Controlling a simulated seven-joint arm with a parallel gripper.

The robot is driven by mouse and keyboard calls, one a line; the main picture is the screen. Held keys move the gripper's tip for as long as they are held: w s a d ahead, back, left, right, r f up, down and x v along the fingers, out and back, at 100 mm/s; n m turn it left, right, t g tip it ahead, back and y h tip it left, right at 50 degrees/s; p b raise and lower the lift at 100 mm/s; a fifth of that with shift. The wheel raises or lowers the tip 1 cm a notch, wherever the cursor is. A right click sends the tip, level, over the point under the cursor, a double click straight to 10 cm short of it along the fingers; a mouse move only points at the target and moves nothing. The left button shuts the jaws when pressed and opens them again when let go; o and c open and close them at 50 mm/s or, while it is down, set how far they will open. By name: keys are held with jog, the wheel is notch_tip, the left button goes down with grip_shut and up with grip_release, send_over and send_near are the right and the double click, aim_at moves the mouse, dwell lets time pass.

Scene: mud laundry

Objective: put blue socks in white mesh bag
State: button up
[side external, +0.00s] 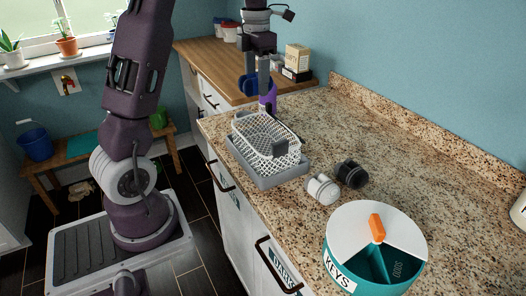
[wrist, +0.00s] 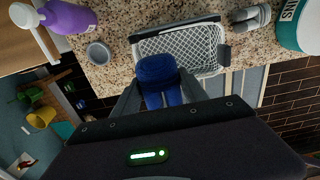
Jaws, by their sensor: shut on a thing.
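The blue socks (wrist: 158,72) are a rolled bundle between my gripper's fingers (wrist: 160,92) in the wrist view. In the side view my gripper (side external: 257,84) is shut on the blue socks (side external: 247,86), holding them in the air above the counter, behind the white mesh bag. The white mesh bag (side external: 258,136) looks like an open-topped basket and rests on a grey tray (side external: 281,179). In the wrist view the white mesh bag (wrist: 198,42) lies just beyond the socks, which overlap its near left part. Some of its inside is hidden by the socks.
A purple bottle (side external: 268,103) stands behind the bag, close to my gripper in the side view. A teal round container (side external: 349,274) stands at the front. The counter's back right is clear.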

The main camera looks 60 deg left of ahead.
notch_tip(320, 180, down, 17)
jog(key=shift+f, duration=0.1)
jog(key=shift+f, duration=0.15)
jog(key=o, duration=1.1)
